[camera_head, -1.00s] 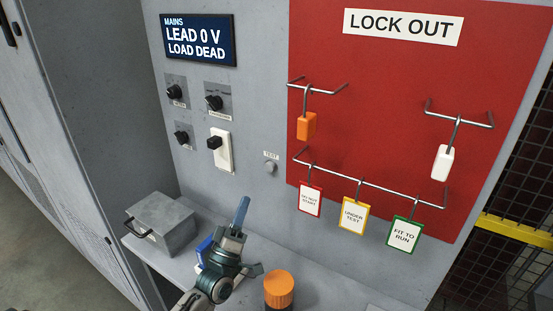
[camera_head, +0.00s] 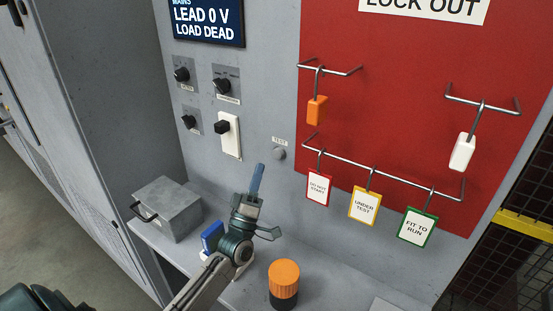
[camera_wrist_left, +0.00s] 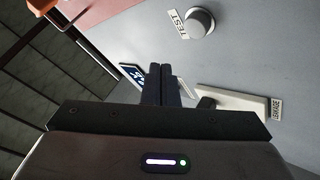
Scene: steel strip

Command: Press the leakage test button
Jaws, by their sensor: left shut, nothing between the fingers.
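The round grey button (camera_head: 279,153) sits on the grey wall panel under a TEST label. It also shows in the left wrist view (camera_wrist_left: 200,22), up and right of my fingers. A white plate with a black knob (camera_head: 222,127) is left of it; its label in the left wrist view reads LEAKAGE (camera_wrist_left: 276,109). My left gripper (camera_head: 258,168) is shut and empty, fingers pointing up, their tips just below and left of the button in the picture. The fingers (camera_wrist_left: 161,70) are together in the left wrist view. They look apart from the button. My right gripper is not in view.
A red lockout board (camera_head: 400,120) with hooks, padlocks and tags is at right. On the shelf (camera_head: 240,292) are a grey metal box (camera_head: 170,212), a blue item (camera_head: 212,236) and an orange-topped jar (camera_head: 284,275).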

